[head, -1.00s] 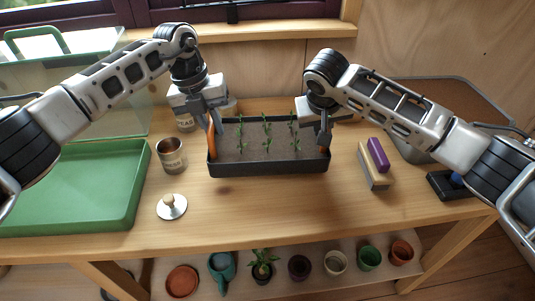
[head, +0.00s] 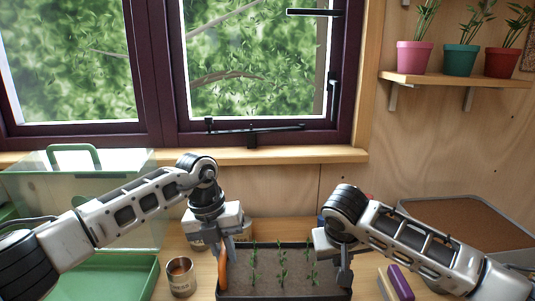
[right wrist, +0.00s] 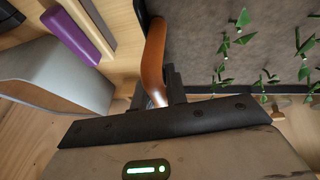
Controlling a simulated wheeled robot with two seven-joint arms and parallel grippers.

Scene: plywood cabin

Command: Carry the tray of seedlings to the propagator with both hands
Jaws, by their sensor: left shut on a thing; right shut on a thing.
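The dark seedling tray (head: 285,294) holds grey soil with rows of small green seedlings (head: 281,268); its front is cut by the bottom of the head view. My left gripper (head: 223,262) is shut on the orange handle at its left end. My right gripper (head: 345,272) is shut at its right end; the right wrist view shows an orange handle (right wrist: 154,55) between its fingers. I cannot tell whether the tray is clear of the bench. The propagator's green base (head: 115,272) is at the left, with a clear lid (head: 35,185) with a green handle behind it.
A metal tin (head: 181,278) stands between the green base and the tray. A purple-topped block (head: 400,283) lies right of the tray. A grey-rimmed brown board or bin (head: 465,222) is at the back right. The window sill (head: 280,156) runs behind; potted plants (head: 460,58) stand on a shelf.

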